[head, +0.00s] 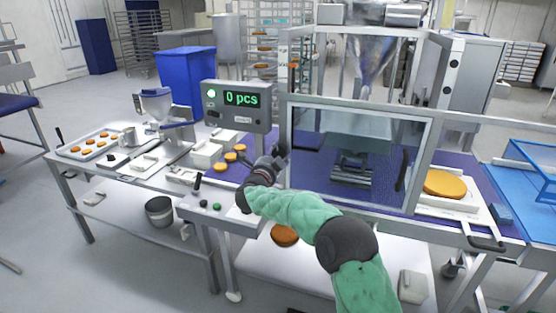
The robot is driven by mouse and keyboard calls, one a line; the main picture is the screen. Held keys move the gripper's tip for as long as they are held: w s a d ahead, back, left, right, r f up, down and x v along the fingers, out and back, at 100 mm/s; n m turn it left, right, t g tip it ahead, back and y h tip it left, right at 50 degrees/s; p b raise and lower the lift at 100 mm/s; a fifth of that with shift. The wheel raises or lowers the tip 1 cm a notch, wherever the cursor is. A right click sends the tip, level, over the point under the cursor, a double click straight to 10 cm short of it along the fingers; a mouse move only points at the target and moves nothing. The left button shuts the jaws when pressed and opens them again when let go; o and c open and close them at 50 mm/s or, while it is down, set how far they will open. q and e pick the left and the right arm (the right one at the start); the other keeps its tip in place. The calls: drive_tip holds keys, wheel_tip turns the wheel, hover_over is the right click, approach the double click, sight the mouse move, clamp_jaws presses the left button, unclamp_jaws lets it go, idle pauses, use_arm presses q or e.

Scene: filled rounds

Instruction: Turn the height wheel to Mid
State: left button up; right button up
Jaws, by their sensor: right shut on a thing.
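My right gripper (277,158), at the end of the green-sleeved arm, is at the left front post of the guarded machine (362,108). It is shut on a dark part there, which I take to be the height wheel; the gripper hides most of it, and no scale or Mid mark can be read. The display box (237,105) just above shows "0 pcs" in green, with a lit green lamp at its left. My left gripper is not in view.
A control panel (222,214) with a lever and buttons sits below left of the gripper. Orange rounds (230,157) lie on the purple belt. A large round (445,184) rests on a scale at right. A tray (88,146) of rounds stands at far left.

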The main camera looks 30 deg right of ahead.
drive_tip(key=shift+w+a+f, duration=0.15)
drive_tip(key=shift+a+f, duration=0.15)
drive_tip(key=shift+f, duration=0.1)
drive_tip(key=o, duration=1)
drive_tip(key=shift+c, duration=0.2)
drive_tip(key=shift+o, duration=1)
drive_tip(key=shift+w+a, duration=0.1)
drive_tip(key=shift+w, duration=0.05)
drive_tip(key=shift+d+r, duration=0.2)
drive_tip(key=shift+r, duration=0.1)
drive_tip(key=v, duration=1.2)
drive_tip(key=shift+s, duration=0.2)
